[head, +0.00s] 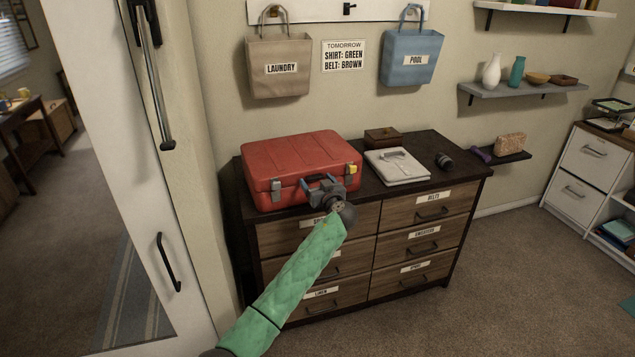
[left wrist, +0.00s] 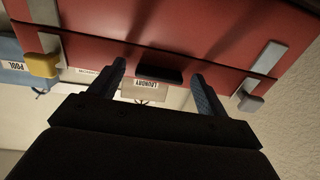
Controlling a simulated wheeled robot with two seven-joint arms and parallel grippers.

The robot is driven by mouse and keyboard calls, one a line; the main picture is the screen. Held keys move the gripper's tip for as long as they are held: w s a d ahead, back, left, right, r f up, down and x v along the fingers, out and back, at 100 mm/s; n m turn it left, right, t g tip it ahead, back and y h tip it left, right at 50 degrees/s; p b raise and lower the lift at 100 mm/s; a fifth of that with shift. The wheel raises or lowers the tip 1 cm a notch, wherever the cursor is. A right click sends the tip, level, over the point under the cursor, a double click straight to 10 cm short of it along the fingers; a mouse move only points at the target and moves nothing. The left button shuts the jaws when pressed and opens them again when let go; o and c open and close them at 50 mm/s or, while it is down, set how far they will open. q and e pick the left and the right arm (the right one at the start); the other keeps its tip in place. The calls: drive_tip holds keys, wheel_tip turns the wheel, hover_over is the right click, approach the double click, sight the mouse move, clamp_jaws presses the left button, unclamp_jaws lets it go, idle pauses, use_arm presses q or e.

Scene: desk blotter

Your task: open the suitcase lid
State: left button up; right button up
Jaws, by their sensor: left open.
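A red suitcase (head: 295,150) lies flat on the dresser top with its lid down. A grey latch (head: 276,190) is on the left of its front; it also shows at the right in the left wrist view (left wrist: 263,70). A yellow piece (head: 353,168) marks the other latch, at the left in the left wrist view (left wrist: 43,65). My left gripper (head: 320,185) is at the suitcase's front, open, with one finger on either side of a small dark handle (left wrist: 158,76). Contact cannot be told. My right gripper is not in view.
The dark-topped dresser (head: 455,168) also bears a brown box (head: 382,137), a folded light cloth (head: 398,168) and a dark round object (head: 444,160). Laundry (head: 280,85) and pool (head: 411,75) bags hang above. A white door (head: 120,150) stands left.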

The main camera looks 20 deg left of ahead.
use_arm(q)
drive_tip(key=c, duration=1.4)
drive_tip(key=shift+r, duration=0.15)
